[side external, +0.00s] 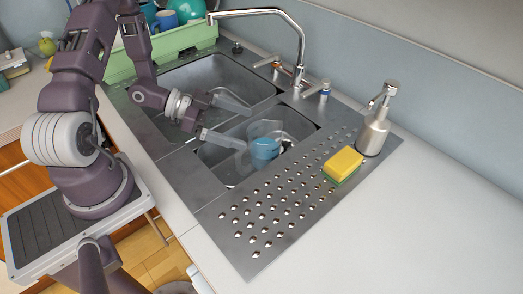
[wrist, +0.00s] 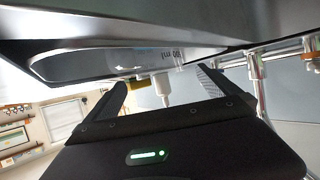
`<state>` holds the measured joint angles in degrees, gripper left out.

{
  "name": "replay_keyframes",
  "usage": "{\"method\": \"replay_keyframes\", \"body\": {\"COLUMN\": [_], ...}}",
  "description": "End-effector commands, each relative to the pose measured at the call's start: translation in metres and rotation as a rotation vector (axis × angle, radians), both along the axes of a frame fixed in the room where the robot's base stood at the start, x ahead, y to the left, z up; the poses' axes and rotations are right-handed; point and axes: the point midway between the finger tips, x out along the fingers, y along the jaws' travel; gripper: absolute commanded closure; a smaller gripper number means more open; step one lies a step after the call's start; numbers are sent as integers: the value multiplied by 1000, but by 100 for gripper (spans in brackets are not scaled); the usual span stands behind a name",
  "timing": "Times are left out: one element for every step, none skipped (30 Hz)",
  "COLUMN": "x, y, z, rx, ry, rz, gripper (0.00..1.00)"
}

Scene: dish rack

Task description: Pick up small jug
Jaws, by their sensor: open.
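A clear jug with a blue lower part (side external: 265,148) stands in the smaller, right-hand sink basin in the side view. In the wrist view, a greyish see-through surface with measuring marks (wrist: 150,58), seemingly the jug, fills the upper middle beyond my fingers. My gripper (side external: 247,127) is open and empty, with its fingers spread at the left of the jug, over the basin. The gripper also shows in the wrist view (wrist: 163,82), fingers apart. Whether a finger touches the jug cannot be told.
The tap (side external: 303,50) arches behind the basins. A yellow-green sponge (side external: 343,165) and a metal soap dispenser (side external: 374,132) sit right of the jug by the dimpled drainboard (side external: 270,215). A green dish rack (side external: 170,42) with crockery stands at the back left. The right counter is clear.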

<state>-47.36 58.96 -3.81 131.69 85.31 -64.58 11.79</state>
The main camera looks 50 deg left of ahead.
Motion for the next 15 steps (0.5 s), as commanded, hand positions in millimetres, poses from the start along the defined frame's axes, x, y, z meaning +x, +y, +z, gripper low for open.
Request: {"method": "replay_keyframes", "body": {"x": [6,10,16,20,23,27,29,30,31,31,31,31,31,31,31], "y": [-8,-13,-19,-22,-25,-28,-30,-31,-32,-32,-32,-32,-32,-32,-32], "z": [-4,-7,-10,-12,-14,-16,-17,-18,-18,-18,-18,-18,-18,-18,-18], "rx": [-3,-2,-3,-3,-2,-2,-1,-1,-1,-1,-1,-2,-2,-2,-2], "ry": [2,1,2,1,1,1,1,1,1,1,1,0,0,0,0], "rz": [-6,-6,-6,-6,-5,-5,-4,-3,-2,-1,-1,-1,-1,-1,-1], "gripper": [0,0,0,0,0,0,0,0,0,0,0,0,0,0,4]}}
